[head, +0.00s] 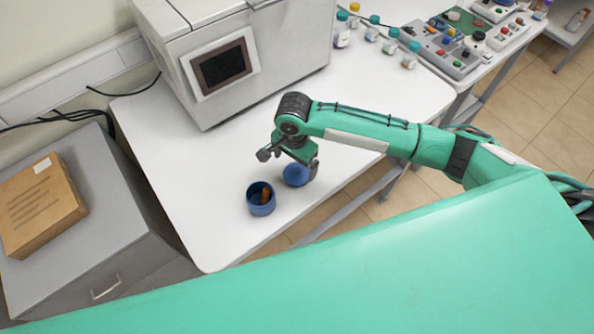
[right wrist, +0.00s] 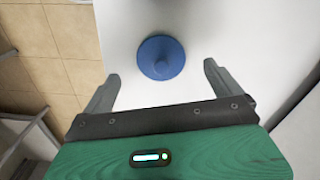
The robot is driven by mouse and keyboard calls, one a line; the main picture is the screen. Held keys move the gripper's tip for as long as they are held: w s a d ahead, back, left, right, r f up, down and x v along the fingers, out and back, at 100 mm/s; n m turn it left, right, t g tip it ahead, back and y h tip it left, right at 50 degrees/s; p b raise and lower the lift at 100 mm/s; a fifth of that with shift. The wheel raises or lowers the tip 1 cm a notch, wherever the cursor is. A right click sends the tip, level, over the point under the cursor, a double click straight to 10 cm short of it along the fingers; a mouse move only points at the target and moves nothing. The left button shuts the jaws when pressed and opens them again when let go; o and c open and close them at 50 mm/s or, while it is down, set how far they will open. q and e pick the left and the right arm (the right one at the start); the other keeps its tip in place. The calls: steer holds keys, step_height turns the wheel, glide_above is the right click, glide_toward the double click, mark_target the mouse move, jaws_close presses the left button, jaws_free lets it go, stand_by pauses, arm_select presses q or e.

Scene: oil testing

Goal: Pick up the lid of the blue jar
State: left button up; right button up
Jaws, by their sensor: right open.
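The lid of the blue jar (head: 295,175) is a round blue disc lying on the white table. The blue jar (head: 261,204) stands uncovered beside the lid, with an orange-brown item inside. My right gripper (head: 289,163) is open and empty over the lid, which it partly hides in the head view. In the right wrist view its fingers (right wrist: 162,72) are spread wide, with the lid just beyond the tips, between their lines. My left gripper is not in view.
A white box-shaped machine (head: 285,55) with a dark screen stands at the back of the table (head: 205,215). Several small bottles (head: 372,30) stand along the back right. A brown box (head: 40,205) lies on a grey cabinet at left. The table around the jar is clear.

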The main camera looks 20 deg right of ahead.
mark_target(295, 171)
step_height(295, 171, down, 5)
steer(key=shift+d+r+p, duration=0.1)
steer(key=shift+p, duration=1.15)
steer(key=shift+f, duration=0.3)
steer(key=c, duration=1.1)
steer(key=shift+o, duration=0.2)
steer(key=shift+r, duration=0.1)
